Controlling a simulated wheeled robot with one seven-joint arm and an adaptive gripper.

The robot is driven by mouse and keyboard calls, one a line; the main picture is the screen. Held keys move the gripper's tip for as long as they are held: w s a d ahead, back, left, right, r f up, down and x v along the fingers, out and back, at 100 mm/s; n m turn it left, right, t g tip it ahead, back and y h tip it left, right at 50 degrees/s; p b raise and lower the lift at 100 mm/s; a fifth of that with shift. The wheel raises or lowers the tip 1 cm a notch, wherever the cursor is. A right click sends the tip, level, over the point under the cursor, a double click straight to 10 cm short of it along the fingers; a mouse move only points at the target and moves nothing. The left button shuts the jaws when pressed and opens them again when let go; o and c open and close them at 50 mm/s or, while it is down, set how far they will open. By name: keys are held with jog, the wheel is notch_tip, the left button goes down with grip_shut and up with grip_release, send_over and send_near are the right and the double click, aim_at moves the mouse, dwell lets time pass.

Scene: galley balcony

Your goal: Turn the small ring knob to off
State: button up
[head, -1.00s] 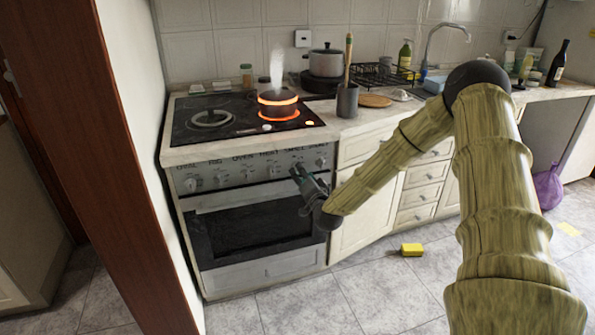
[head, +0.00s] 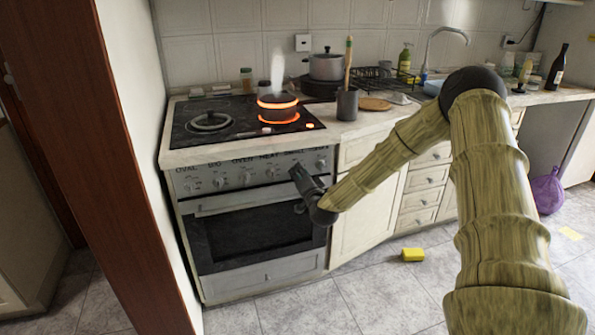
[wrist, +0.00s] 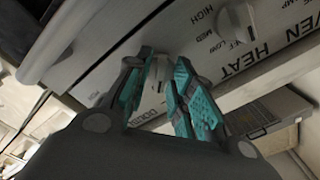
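The oven's control panel (head: 232,176) carries a row of knobs under printed labels. My gripper (head: 297,172) is at its right part, in front of the panel, and hides a knob there in the head view. In the wrist view, a pale knob (wrist: 155,74) sits between the teal finger pads of my gripper (wrist: 158,66). The fingers are apart, on either side of it; contact is unclear. The label by this knob is mostly covered. Another knob (wrist: 236,20) at upper right has HIGH, MED, LOW and OFF marks near it, and HEAT lettering lies beside it.
The oven door handle (head: 235,202) runs below the panel. A utensil crock (head: 347,103) is on the counter. A yellow block (head: 412,254) lies on the floor.

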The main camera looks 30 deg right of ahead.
jog(key=shift+c, duration=1.4)
grip_shut()
jog(key=shift+r+n+p, duration=0.15)
jog(key=shift+n+p, duration=0.35)
jog(key=shift+n, duration=0.2)
jog(key=shift+f+n+p, duration=0.25)
jog(key=shift+n+p, duration=0.1)
jog(key=shift+n, duration=0.95)
